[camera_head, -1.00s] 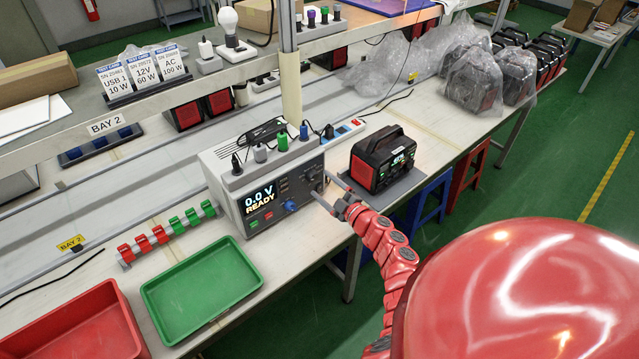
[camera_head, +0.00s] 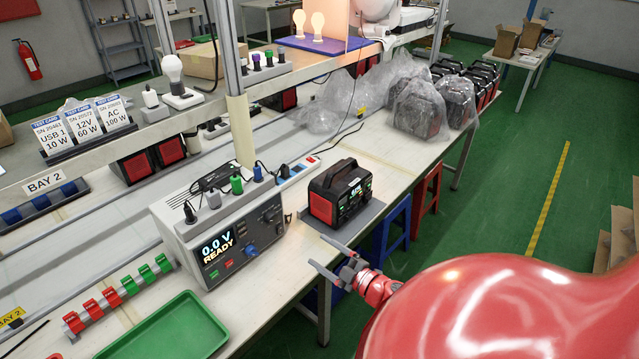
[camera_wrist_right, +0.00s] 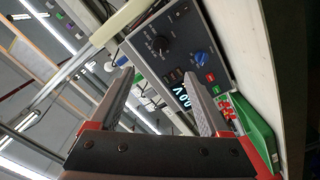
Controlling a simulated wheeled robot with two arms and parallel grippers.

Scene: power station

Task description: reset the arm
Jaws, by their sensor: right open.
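My right gripper (camera_head: 322,254) is open and empty beyond the front edge of the bench, to the right of the grey tester and below the power station in the picture. Its arm is mostly hidden behind my red body. In the right wrist view the two fingers of the gripper (camera_wrist_right: 158,76) are spread with nothing between them. The tester (camera_head: 222,230) shows "0.0 V READY", and its panel (camera_wrist_right: 180,45) also shows past the fingers in the wrist view. The red and black power station (camera_head: 338,194) stands upright on a grey pad on the bench. My left gripper is not in view.
A green tray (camera_head: 170,330) and a clip rack (camera_head: 118,293) are left of the tester. Bagged power stations (camera_head: 425,105) stand at the back right. Blue (camera_head: 392,225) and red stools (camera_head: 425,190) are by the bench. Green floor (camera_head: 500,190) is open at right.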

